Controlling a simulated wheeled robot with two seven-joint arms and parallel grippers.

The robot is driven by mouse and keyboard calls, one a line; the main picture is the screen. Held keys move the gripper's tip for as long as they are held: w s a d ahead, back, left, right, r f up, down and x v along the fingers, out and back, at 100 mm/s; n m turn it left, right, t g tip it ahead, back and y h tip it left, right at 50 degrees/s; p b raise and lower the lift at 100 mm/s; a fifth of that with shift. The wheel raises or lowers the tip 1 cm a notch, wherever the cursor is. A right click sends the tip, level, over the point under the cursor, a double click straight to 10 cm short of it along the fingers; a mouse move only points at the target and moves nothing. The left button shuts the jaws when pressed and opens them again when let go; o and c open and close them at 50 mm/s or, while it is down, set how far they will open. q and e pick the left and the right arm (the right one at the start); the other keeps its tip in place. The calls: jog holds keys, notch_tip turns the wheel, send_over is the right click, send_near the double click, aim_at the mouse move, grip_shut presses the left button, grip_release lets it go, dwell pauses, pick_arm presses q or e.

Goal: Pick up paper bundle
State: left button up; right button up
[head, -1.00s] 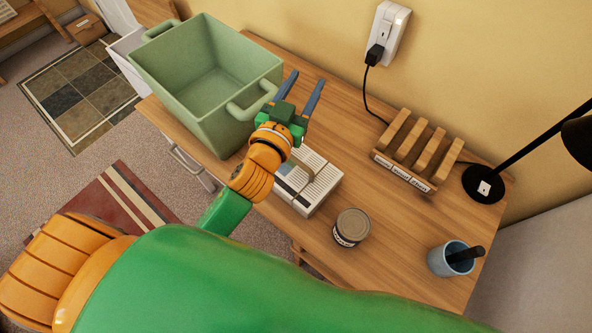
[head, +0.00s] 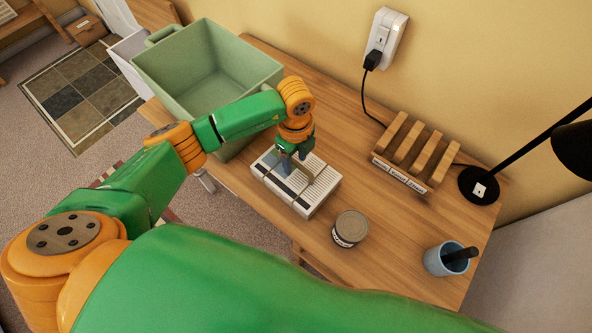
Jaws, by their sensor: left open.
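The paper bundle (head: 316,197) is a white stack of sheets with a strap around it, lying flat on the wooden desk. My left gripper (head: 292,168) points down over the bundle's far left part, with its blue-grey fingers apart. The fingertips are at the bundle's top; I cannot tell whether they touch it. The fingers and wrist hide part of the bundle. My right gripper is not in view.
A green bin (head: 214,62) stands behind my left arm on the desk (head: 397,223). A tin (head: 350,229) is just right of the bundle. A slotted wooden rack (head: 411,154), a blue cup (head: 447,259) and a black lamp (head: 482,184) stand farther right.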

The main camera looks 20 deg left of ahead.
pick_arm(q)
jog(key=shift+f, duration=0.8)
grip_shut()
dwell(0.7)
